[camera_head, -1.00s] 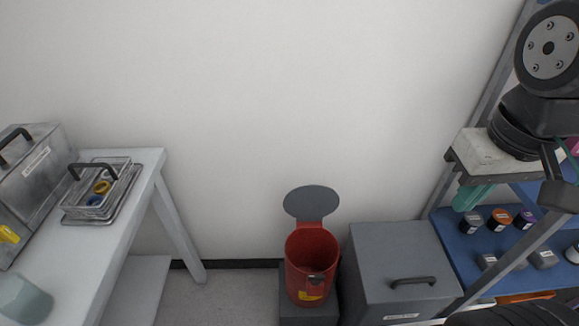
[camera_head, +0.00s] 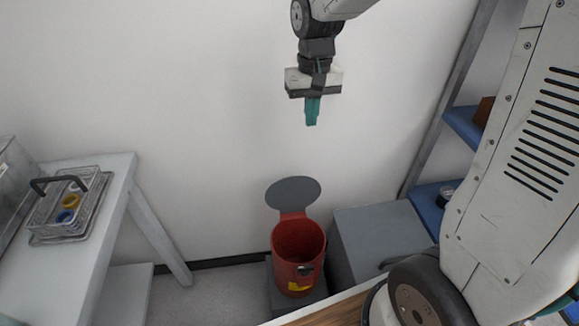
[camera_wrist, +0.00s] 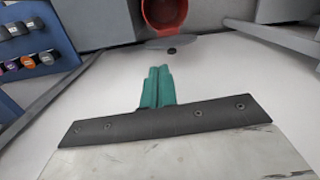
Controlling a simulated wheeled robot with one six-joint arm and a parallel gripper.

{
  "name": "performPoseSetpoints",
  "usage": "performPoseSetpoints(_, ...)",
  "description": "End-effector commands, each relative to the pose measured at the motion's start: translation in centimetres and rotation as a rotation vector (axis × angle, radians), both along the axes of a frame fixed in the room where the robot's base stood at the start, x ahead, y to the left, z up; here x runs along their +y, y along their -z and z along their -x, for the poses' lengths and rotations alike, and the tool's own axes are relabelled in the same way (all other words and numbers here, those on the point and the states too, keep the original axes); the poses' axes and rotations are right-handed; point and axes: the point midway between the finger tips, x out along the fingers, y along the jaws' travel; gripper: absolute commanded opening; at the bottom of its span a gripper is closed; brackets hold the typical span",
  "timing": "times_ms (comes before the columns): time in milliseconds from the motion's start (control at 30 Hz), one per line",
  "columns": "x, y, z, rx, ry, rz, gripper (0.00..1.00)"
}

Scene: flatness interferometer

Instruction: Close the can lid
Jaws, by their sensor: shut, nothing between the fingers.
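A red can (camera_head: 298,256) stands on a dark grey block beside the wall. Its round grey lid (camera_head: 293,192) is open, tilted up and back at the rear of the can. My gripper (camera_head: 311,121) is high above the can and lid, apart from both, with its teal fingers pointing down. The fingers are shut and empty. In the wrist view the can (camera_wrist: 166,13) shows at the top, with part of the lid (camera_wrist: 172,43) below it, beyond the teal fingertips (camera_wrist: 159,70).
A grey box (camera_head: 372,240) stands right of the can. A blue-shelved rack (camera_head: 466,128) is at the right. The wall area around my gripper is clear.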

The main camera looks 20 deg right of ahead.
Motion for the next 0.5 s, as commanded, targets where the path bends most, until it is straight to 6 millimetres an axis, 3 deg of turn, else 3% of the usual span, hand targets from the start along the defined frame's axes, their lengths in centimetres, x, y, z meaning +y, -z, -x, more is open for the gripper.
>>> performPoseSetpoints(33,0.2,2.2,-2.0,0.022,0.009,0.000,0.00)
performPoseSetpoints(200,0.9,8.3,-6.9,0.061,0.038,-0.001,0.00)
performPoseSetpoints(333,1.3,11.9,-9.0,0.079,0.055,0.001,0.00)
performPoseSetpoints(500,1.5,14.3,-10.2,0.089,0.064,0.001,0.00)
